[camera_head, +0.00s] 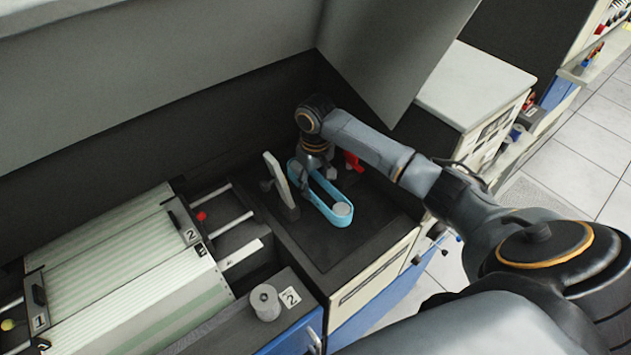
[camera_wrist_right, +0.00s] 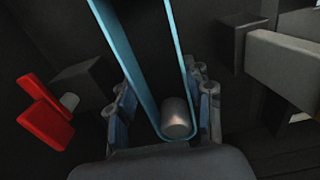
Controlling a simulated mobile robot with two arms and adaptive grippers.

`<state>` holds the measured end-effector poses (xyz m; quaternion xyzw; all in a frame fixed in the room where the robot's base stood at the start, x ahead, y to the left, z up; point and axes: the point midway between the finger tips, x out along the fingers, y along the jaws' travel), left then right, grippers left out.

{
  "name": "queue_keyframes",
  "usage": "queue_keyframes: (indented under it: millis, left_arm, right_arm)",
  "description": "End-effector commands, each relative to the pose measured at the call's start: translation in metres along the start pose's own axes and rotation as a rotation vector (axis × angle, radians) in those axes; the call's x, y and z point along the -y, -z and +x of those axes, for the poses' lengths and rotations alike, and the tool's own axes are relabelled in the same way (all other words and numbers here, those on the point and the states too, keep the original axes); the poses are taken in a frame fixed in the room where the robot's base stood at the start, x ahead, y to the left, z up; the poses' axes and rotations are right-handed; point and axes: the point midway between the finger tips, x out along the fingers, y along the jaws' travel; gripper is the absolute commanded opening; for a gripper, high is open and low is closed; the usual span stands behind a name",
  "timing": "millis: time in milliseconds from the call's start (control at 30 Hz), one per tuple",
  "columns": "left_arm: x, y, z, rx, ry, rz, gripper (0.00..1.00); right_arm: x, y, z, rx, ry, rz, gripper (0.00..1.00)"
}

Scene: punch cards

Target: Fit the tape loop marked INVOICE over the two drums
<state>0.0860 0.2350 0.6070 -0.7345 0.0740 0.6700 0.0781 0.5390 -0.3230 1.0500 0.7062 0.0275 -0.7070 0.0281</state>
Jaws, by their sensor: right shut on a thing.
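The light blue tape loop (camera_head: 327,204) lies stretched long on the dark deck. Its near end passes around a pale round drum (camera_head: 342,208). My right gripper (camera_head: 310,168) is at the loop's far end, pointing down and shut on the loop. In the right wrist view, the loop (camera_wrist_right: 138,70) runs away from between the fingers (camera_wrist_right: 167,112). A metal drum (camera_wrist_right: 175,118) stands inside its curved end, between the fingers. The head view hides this drum behind the gripper. No INVOICE marking is legible. My left gripper is not in view.
A pale upright plate on an arm (camera_head: 279,180) stands left of the loop. A red part (camera_head: 353,161) is close to the gripper's right. A grey spool (camera_head: 265,301) stands on the front ledge beside a label 2. Bare dark deck (camera_head: 318,245) lies in front of the loop.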

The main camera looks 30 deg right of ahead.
Motion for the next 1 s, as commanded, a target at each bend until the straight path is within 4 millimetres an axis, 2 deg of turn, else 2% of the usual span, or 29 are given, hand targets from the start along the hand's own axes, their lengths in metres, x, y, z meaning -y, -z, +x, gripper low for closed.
queue_keyframes:
  millis: [300,333,433,800,867,1000]
  left_arm:
    - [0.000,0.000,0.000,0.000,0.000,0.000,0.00]
    - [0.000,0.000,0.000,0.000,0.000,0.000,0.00]
    - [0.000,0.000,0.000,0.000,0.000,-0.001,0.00]
    - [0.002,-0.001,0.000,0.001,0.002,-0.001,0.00]
    - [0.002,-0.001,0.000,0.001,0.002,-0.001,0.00]
    - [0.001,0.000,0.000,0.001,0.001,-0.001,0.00]
  right_arm:
    - [0.000,0.000,0.007,-0.001,0.000,0.000,0.29]
    - [0.000,0.000,0.006,-0.001,0.000,-0.001,0.57]
    - [0.000,0.000,0.006,-0.001,0.000,-0.001,0.77]
    - [0.000,0.000,0.004,-0.001,0.000,0.000,0.77]
    - [0.000,0.001,-0.001,-0.002,0.000,0.000,0.77]
    - [-0.001,0.001,-0.024,-0.006,-0.001,0.001,0.77]
